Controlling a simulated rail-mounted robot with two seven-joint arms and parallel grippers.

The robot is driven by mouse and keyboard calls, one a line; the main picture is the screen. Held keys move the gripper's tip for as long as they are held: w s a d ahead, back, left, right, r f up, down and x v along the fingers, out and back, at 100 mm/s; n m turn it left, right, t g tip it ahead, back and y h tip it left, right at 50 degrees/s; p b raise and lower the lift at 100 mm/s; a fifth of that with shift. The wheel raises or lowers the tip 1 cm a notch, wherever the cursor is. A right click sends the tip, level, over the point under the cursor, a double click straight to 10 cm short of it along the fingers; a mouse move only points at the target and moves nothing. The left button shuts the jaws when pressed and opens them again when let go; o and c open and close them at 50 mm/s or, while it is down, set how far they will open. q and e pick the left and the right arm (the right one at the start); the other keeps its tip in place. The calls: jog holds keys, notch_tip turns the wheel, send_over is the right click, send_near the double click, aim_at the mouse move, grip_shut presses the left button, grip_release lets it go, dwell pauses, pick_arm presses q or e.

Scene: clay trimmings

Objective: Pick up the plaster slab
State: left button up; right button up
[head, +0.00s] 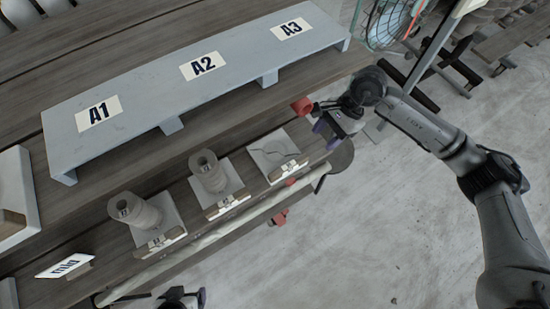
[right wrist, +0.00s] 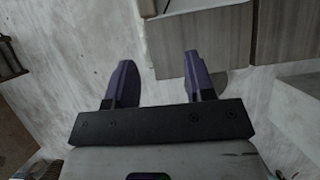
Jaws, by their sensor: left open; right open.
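Three pale grey square slabs lie in a row on the wooden bench. The right one (head: 268,150) has a thin dark line across its top and no pot on it; I cannot tell for sure which one is the plaster slab. The middle slab (head: 232,178) and the left slab (head: 172,213) each bear a grey clay piece. My right gripper (head: 326,135), with purple fingers, is just right of the right slab, near the bench edge; in the right wrist view (right wrist: 152,85) it is open and empty. My left gripper (head: 183,297) shows only partly at the bottom edge, apart from the slabs.
A long grey raised shelf (head: 165,95) marked A1, A2 and A3 stands behind the slabs. A pale rod (head: 215,235) runs along the bench front. A tilted label card (head: 66,266) stands at lower left. Open concrete floor (head: 370,230) lies to the right.

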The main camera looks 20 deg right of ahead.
aim_at(290, 165)
jog(key=shift+w+d+r+h, duration=0.1)
jog(key=shift+d+h, duration=0.3)
jog(key=shift+d, duration=0.25)
jog(key=a, duration=0.2)
jog(key=s+a, duration=0.1)
jog(key=a, duration=0.1)
jog(key=s+a, duration=0.1)
jog(key=a, duration=0.2)
jog(key=shift+s, duration=0.1)
jog(key=a, duration=0.1)
jog(key=s+a, duration=0.1)
jog(key=a, duration=0.1)
jog(key=shift+a, duration=0.3)
jog(key=shift+x, duration=1.05)
jog(key=shift+s+a+f, duration=0.15)
jog(key=shift+f, duration=0.25)
jog(key=shift+f+b, duration=0.25)
jog(key=shift+b, duration=0.1)
jog(key=shift+c, duration=0.5)
